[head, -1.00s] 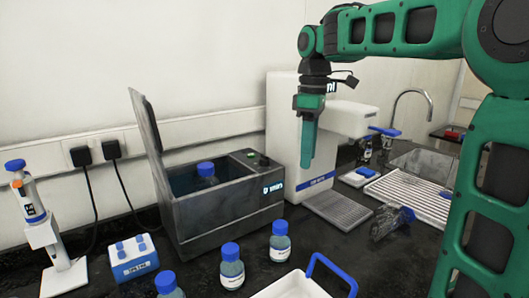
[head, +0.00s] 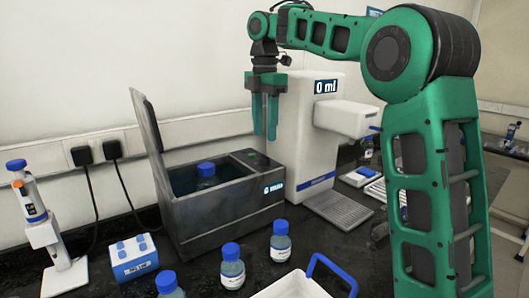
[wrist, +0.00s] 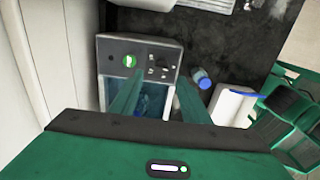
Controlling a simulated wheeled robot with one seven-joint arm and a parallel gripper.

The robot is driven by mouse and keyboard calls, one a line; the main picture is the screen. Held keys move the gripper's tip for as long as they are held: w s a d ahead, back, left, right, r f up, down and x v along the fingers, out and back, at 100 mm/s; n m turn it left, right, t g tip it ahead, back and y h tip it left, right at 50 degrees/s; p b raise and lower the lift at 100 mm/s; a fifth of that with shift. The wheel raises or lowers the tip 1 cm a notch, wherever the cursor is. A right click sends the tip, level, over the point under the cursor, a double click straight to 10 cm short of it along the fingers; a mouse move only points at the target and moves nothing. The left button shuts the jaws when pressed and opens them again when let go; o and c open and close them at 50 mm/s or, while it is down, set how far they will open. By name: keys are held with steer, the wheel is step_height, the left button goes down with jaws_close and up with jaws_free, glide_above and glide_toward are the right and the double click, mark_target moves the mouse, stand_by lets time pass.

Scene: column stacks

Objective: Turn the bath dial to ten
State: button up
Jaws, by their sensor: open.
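The bath is a grey open-lidded box (head: 205,222) with water and a blue-capped bottle (head: 206,175) inside. Its top panel (head: 262,165) is at the right end, and a small lit readout (head: 274,188) on the front reads in minutes, blurred. In the wrist view the panel (wrist: 108,52) shows a round green control (wrist: 129,61) and a dark knob-like shape with pale marks (wrist: 157,59); I cannot tell clearly which is the dial. My gripper (head: 265,136) is open and empty, fingers pointing down above the panel end, apart from it. It also shows in the wrist view (wrist: 160,84).
A white dispenser (head: 310,130) reading 0 ml stands close behind and right of the bath. The raised lid (head: 148,140) is on the left. Blue-capped bottles (head: 232,268) and a white tray (head: 290,288) with a blue handle stand in front.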

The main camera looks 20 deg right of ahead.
mark_target(265, 159)
steer(key=shift+f, duration=3.45)
steer(key=c, duration=1.1)
